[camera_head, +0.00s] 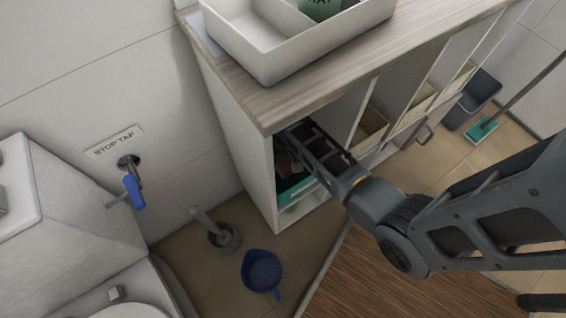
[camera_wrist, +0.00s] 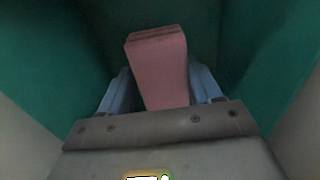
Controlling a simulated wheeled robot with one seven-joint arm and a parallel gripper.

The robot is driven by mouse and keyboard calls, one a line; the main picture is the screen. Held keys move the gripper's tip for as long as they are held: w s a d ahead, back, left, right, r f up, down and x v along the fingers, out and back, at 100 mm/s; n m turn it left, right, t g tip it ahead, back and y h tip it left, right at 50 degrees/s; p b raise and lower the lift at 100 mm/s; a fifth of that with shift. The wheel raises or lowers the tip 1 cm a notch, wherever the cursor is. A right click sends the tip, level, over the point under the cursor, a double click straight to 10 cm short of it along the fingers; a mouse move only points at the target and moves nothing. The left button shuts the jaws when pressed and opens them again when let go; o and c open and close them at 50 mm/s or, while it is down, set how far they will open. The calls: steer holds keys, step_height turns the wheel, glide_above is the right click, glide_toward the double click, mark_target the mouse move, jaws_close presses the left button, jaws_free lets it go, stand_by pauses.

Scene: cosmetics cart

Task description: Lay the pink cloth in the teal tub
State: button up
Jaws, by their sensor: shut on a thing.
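The pink cloth (camera_wrist: 158,75) is a folded, upright block in the wrist view. My gripper (camera_wrist: 161,82) is shut on it, with a blue-grey finger at each side. The walls of the teal tub (camera_wrist: 60,60) rise around the cloth and the fingers. Whether the cloth touches the tub's floor I cannot tell. In the head view the teal tub (camera_head: 292,190) shows in the left end compartment of the cart. My arm reaches into that compartment from the right, and the fingers are hidden there.
The cart's wooden top (camera_head: 330,80) overhangs the compartment and carries a white tray (camera_head: 265,65). Upright panels divide the cart's openings to the right. A blue-handled stop tap (camera_head: 133,190) is on the wall.

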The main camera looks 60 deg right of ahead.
steer(key=shift+f, duration=1.3)
steer(key=shift+f+b, duration=0.1)
steer(key=shift+b, duration=0.2)
steer(key=o, duration=1)
step_height(320, 180, up, 12)
steer(key=p, duration=0.3)
steer(key=shift+s, duration=0.1)
